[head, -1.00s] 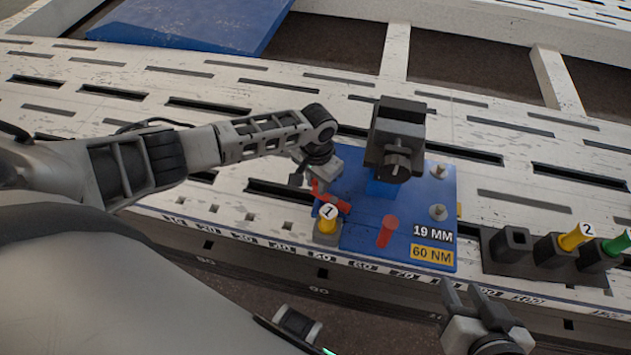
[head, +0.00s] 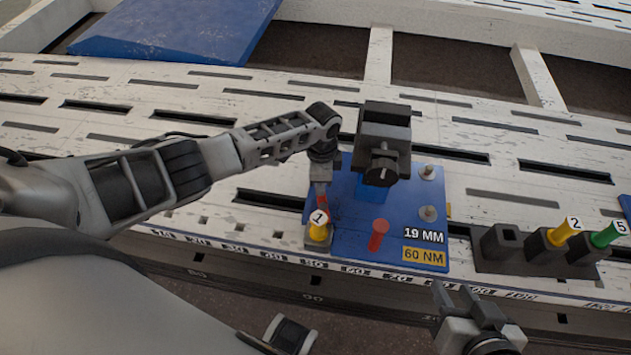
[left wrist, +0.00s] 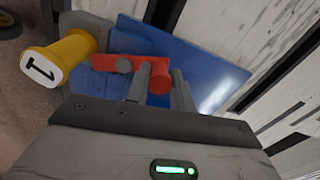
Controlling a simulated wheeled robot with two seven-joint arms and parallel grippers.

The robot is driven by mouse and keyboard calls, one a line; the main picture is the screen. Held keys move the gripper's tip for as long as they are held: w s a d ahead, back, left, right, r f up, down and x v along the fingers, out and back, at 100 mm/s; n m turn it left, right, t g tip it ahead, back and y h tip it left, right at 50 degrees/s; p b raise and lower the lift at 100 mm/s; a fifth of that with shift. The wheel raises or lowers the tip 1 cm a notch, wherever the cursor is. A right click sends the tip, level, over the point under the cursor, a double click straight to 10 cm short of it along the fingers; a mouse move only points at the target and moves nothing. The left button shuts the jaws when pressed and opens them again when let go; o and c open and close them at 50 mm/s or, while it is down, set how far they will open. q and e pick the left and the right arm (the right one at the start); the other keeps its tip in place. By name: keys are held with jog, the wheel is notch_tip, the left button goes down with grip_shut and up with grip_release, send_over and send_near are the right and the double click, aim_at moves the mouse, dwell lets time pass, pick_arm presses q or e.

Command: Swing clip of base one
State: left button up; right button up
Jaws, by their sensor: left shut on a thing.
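The blue base plate (head: 345,243) lies on the slotted white bench, with labels reading 19 MM and 60 NM. The red clip (left wrist: 105,62) is a flat bar with a round knob at one end and a grey pivot pin. My left gripper (left wrist: 160,88) is shut on the knob. In the head view the clip (head: 322,200) is mostly hidden under my left gripper (head: 321,180), at the plate's left edge. A yellow handle marked 1 (head: 318,230) stands in a holder beside it. My right gripper (head: 458,300) is open and empty at the bench's front edge.
A dark clamp-like block (head: 383,130) rises from the plate, near my left gripper. A dark rack (head: 495,262) at right holds yellow and green handles. A blue panel (head: 175,30) lies behind.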

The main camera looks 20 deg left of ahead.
pick_arm(q)
jog(key=shift+w+d+m, duration=0.2)
jog(key=shift+d+m, duration=0.25)
jog(key=shift+m, duration=0.55)
jog(key=shift+w+d+m, duration=0.1)
jog(key=shift+d+m, duration=0.05)
jog(key=shift+m, duration=0.35)
pick_arm(e)
jog(key=shift+s+a+f, duration=0.1)
jog(key=shift+a+f, duration=0.1)
jog(key=shift+f, duration=0.3)
pick_arm(q)
jog(key=o, duration=1)
pick_arm(e)
jog(key=shift+r, duration=0.1)
